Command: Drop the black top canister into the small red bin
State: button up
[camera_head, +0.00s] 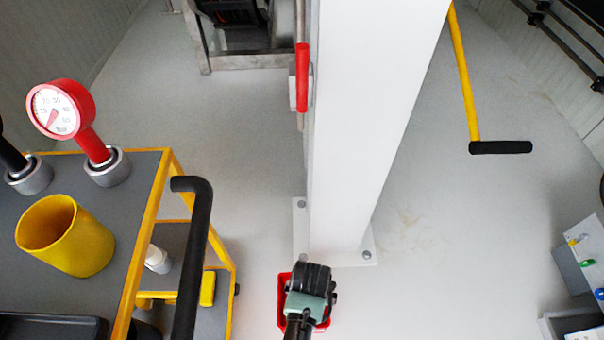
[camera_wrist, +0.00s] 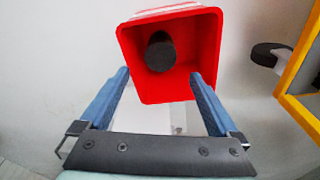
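The small red bin (camera_wrist: 206,35) opens toward the wrist camera. A black canister (camera_wrist: 160,52) is seen inside the bin's opening, past my fingertips and apart from them; whether it rests on the bottom I cannot tell. My gripper (camera_wrist: 158,78) is open, its two blue fingers wide apart at the near rim of the bin, with nothing between them. In the head view the bin (camera_head: 283,305) shows only as red edges around my wrist, which hides its inside and my fingers.
A white column (camera_head: 360,120) stands just behind the bin. To the left is a yellow-framed cart (camera_head: 150,235) with a black handle (camera_head: 192,250), a yellow cup (camera_head: 65,235) and a red gauge (camera_head: 60,110). A yellow bar (camera_head: 462,75) with a black grip is at right.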

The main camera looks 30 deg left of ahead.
notch_tip(320, 180, up, 13)
jog(key=s+p, duration=0.1)
jog(key=p, duration=0.8)
jog(key=shift+s+d+p, duration=0.25)
jog(key=shift+p, duration=0.05)
jog(key=shift+f, duration=0.1)
